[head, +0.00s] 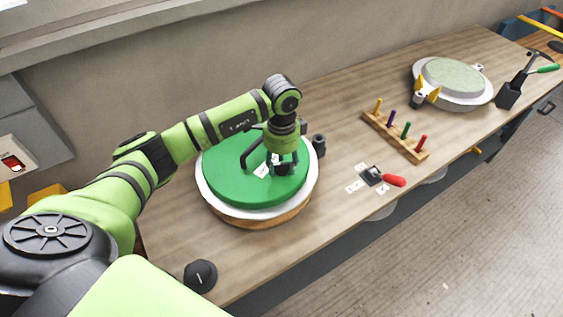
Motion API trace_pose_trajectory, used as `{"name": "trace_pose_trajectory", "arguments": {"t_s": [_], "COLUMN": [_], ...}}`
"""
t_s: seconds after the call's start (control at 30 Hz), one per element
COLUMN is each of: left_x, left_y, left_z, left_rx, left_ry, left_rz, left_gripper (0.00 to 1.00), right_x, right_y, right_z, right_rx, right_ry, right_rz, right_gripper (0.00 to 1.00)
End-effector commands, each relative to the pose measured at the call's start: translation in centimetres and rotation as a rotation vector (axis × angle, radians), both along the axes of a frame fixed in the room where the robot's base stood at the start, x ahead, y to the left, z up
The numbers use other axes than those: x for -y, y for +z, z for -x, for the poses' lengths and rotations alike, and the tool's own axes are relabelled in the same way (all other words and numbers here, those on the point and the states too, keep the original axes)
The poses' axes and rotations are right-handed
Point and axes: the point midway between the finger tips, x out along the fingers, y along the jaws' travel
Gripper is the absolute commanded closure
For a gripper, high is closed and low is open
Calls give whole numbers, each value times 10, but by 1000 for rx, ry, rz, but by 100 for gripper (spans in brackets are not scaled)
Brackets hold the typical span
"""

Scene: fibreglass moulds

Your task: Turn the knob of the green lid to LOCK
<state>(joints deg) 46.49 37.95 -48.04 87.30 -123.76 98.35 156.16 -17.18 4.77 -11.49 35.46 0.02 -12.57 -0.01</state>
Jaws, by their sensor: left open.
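The green lid (232,188) sits on a round mould with a white rim (228,209) and a wooden base, on the left part of the workbench. My left gripper (286,170) points down over the right part of the lid, open. The knob is mostly hidden behind and between the fingers, and I cannot tell its setting or whether the fingers touch it. A small white label (262,171) lies on the lid beside the gripper. My right gripper is not in view.
A red-handled lever (392,180) with white labels is on the bench to the right. Behind it is a wooden rack (395,136) with coloured pegs. A second round mould (453,83) stands farther right. A black knob (200,276) is at the front edge.

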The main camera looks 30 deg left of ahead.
Motion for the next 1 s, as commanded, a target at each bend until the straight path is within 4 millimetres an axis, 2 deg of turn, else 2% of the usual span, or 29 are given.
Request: {"name": "trace_pose_trajectory", "arguments": {"t_s": [0.17, 0.4, 0.6, 0.77, 1.0], "left_x": [0, 0, 0, 0, 0], "left_y": [27, 79, 108, 117, 118], "left_z": [-2, -2, -1, 0, 0], "left_rx": [8, 7, 4, 1, 1], "left_ry": [0, 1, 0, 1, 1], "left_rz": [1, 0, 1, 0, 0], "left_gripper": [54, 54, 54, 54, 54], "right_x": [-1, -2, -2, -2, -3], "right_y": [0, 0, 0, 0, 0], "right_z": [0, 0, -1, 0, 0], "right_rx": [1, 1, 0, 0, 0], "right_ry": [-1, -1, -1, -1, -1], "right_rz": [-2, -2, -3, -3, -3], "right_gripper": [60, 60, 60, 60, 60]}}
